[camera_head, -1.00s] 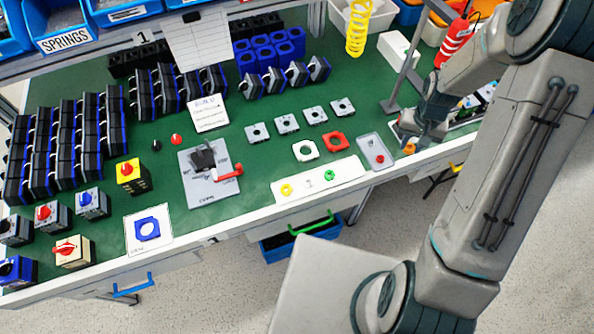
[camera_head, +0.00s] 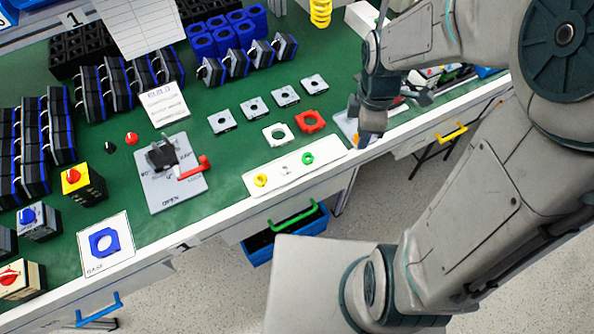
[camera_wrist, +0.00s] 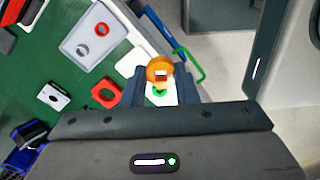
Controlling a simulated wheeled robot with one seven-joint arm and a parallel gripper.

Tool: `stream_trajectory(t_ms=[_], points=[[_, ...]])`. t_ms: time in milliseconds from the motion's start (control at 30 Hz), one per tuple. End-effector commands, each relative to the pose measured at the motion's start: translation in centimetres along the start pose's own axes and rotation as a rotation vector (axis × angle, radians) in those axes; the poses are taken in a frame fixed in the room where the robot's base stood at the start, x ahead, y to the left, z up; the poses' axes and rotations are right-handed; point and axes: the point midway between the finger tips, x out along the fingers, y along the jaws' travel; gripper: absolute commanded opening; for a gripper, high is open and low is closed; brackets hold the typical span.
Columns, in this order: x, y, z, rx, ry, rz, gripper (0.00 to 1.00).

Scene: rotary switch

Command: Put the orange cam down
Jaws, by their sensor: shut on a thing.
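The orange cam (camera_wrist: 158,66) is a small ring-like piece between the fingertips of my gripper (camera_wrist: 161,80) in the wrist view. My gripper is shut on it. A white strip (camera_head: 329,162) lies on the bench to the left of my gripper. It bears a yellow cam (camera_head: 260,180), a small white cam (camera_head: 285,170) and a green cam (camera_head: 308,158). In the wrist view the green cam (camera_wrist: 159,91) shows just past the orange cam.
A grey tray (camera_wrist: 82,49) holds a red ring (camera_wrist: 102,29); my gripper partly covers the tray in the head view. Red (camera_head: 310,121) and white (camera_head: 275,133) square plates lie behind the strip. A switch plate (camera_head: 170,192) with a red handle lies further left.

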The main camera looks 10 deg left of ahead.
Motion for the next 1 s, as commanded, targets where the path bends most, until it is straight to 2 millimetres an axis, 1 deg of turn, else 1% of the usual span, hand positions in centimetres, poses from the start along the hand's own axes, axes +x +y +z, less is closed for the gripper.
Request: stream_trajectory(t_ms=[33,200,333,467,567,633,1000], points=[[0.7,-1.0,-0.2,-0.091,-0.001,0.005,0.0],[1.0,-3.7,-0.6,-0.376,-0.001,0.004,0.0],[1.1,-5.0,-0.8,-0.516,-0.002,0.002,0.0],[1.2,-5.5,-0.9,-0.583,-0.002,0.0,0.0],[1.6,-5.0,-1.3,-0.599,-0.002,-0.003,0.0],[2.2,-4.2,-1.8,-0.598,-0.001,-0.005,0.0],[5.9,1.0,-4.9,-0.598,0.0,-0.005,0.0]])
